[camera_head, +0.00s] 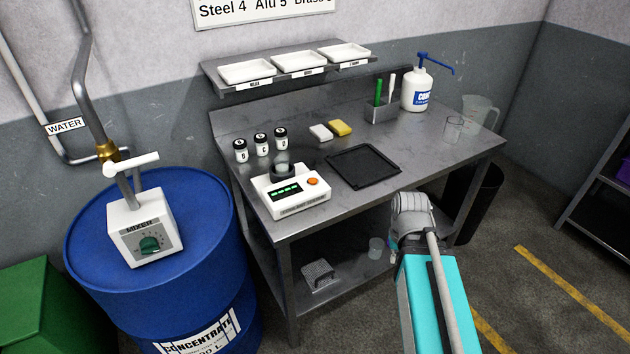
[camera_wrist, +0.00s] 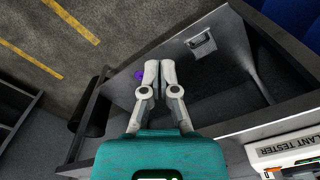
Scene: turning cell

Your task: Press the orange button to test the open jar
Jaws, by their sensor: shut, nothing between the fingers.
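The white tester (camera_head: 292,206) with a green-lit display stands at the table's front left. Its orange button (camera_head: 313,182) is on the right of its top. A small clear open jar (camera_head: 282,160) sits at the dark round holder at the tester's back. In the wrist view part of the tester (camera_wrist: 285,150) shows at lower right, with the orange button (camera_wrist: 269,174) at the bottom edge. My gripper (camera_wrist: 159,66) is shut and empty, apart from the tester, by the table's front edge. In the head view my arm hides its fingertips.
Several black-lidded jars (camera_head: 261,145) stand behind the tester. A black tray (camera_head: 363,167) lies right of it on the metal table (camera_head: 440,160). A blue drum (camera_head: 205,215) stands left.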

